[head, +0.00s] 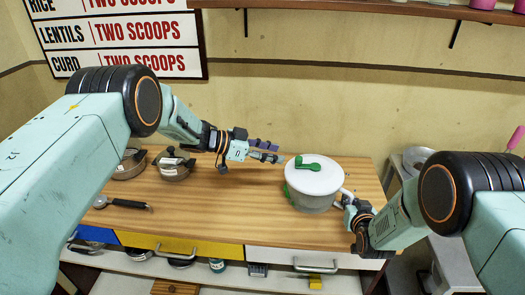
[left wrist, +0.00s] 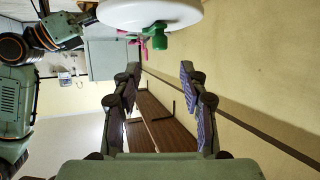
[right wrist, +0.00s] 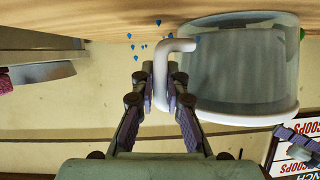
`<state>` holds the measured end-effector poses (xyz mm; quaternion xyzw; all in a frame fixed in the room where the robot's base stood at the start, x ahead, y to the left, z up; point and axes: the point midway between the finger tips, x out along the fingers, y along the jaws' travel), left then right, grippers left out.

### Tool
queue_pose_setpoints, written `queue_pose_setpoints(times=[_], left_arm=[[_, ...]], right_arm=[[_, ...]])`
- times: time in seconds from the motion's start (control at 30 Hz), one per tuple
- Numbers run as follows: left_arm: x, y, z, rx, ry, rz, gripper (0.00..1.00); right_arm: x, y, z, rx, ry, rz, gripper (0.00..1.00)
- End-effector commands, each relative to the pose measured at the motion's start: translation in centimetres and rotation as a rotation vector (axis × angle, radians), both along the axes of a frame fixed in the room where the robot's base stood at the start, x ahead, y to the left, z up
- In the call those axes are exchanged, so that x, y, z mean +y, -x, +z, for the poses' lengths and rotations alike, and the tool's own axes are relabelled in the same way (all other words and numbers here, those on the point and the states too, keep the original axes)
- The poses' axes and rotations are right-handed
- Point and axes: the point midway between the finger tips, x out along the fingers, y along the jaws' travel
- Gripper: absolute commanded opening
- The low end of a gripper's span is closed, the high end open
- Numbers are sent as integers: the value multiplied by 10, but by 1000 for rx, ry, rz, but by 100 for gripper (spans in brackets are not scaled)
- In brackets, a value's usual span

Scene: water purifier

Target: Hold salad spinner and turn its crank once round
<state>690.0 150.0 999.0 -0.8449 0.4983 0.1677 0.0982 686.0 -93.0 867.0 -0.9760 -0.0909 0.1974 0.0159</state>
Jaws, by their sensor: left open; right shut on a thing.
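The salad spinner (head: 314,184) stands on the wooden counter, with a clear bowl, a white lid and a green crank (head: 308,163) on top. The green crank also shows in the left wrist view (left wrist: 158,37), beneath the white lid edge (left wrist: 150,14). My right gripper (head: 348,203) is shut on the spinner's white side handle (right wrist: 178,46). The clear bowl (right wrist: 240,65) fills the right of the right wrist view. My left gripper (head: 280,152) is open and empty, left of the lid and apart from the crank. Its fingers (left wrist: 158,85) show spread in the left wrist view.
Pots (head: 173,166) stand at the back left of the wooden counter (head: 225,222). A dark-handled utensil (head: 122,204) lies at the left front. Drawers (head: 180,247) run below the counter edge. The counter's middle is clear.

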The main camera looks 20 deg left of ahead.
Motion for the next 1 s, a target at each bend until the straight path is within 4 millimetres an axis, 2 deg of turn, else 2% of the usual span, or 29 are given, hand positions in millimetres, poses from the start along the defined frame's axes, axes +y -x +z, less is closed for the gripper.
queue_pose_setpoints(times=[0.1, 0.23, 0.67, 0.73, 0.8, 0.9, 1.0], left_arm=[[15, 7, 7, -1, 0, 2, 43], [22, 12, 11, 0, 0, 0, 43], [23, 12, 16, -8, -1, -3, 43], [11, 8, 30, -28, -5, -23, 43], [-14, 12, 41, -23, 7, -47, 43], [-45, 19, 52, 7, 74, -10, 43], [-66, 23, 59, 20, 129, 50, 43]], right_arm=[[0, -1, 1, -3, -1, -1, 0], [0, -1, 1, -3, -1, -1, 0], [0, -1, 1, -3, -1, -1, 0], [0, -1, 1, -3, -1, -1, 0], [0, -1, 1, -3, -1, -1, 0], [0, -1, 1, -3, -1, 0, 0], [0, -1, 1, -3, -1, -1, 0]])
